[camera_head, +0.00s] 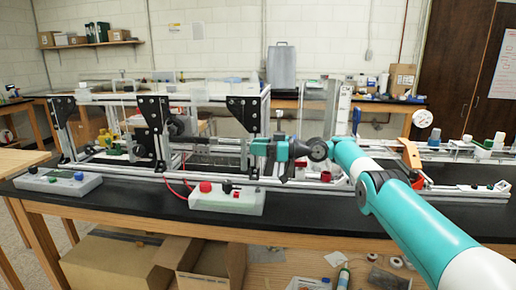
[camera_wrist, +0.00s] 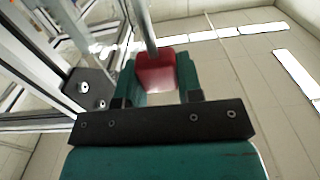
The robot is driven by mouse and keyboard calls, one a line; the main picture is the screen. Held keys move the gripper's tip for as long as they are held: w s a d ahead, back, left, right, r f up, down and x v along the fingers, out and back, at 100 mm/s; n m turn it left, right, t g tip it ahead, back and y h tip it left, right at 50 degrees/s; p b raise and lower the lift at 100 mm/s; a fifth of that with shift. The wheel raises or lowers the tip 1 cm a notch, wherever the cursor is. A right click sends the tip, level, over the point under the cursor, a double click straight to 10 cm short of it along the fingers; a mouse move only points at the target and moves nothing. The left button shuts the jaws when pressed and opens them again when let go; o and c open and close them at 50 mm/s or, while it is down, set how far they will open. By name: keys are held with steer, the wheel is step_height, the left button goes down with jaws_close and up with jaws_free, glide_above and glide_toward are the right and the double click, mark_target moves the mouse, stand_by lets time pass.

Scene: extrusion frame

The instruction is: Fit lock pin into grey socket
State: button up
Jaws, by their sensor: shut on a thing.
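My gripper (camera_head: 260,147) is beside the right-hand black bracket of the extrusion frame in the head view. In the wrist view, the teal fingers of my gripper (camera_wrist: 156,82) are shut on a red block with a metal rod, which looks like the lock pin (camera_wrist: 157,66). The rod extends away from the fingers, toward the top of the picture. The held pin cannot be made out in the head view. I cannot pick out the grey socket with certainty in either view.
The aluminium extrusion frame (camera_head: 120,171) stands on the black bench top (camera_head: 130,204). A black bracket plate (camera_wrist: 90,90) with bolts is just left of my fingers. A control box (camera_head: 228,200) with a red knob sits at the bench's front, and another (camera_head: 58,182) is farther left.

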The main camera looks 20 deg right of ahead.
steer(key=shift+d, duration=0.15)
step_height(320, 180, down, 6)
steer(key=b, duration=0.6)
steer(key=shift+r+b, duration=0.1)
steer(key=shift+b, duration=0.2)
steer(key=shift+f, duration=0.2)
stand_by(1.1)
steer(key=shift+f+b, duration=0.3)
steer(key=shift+b, duration=0.2)
steer(key=shift+f+b, duration=0.65)
steer(key=shift+f, duration=0.1)
steer(key=o, duration=1)
steer(key=shift+r, duration=0.1)
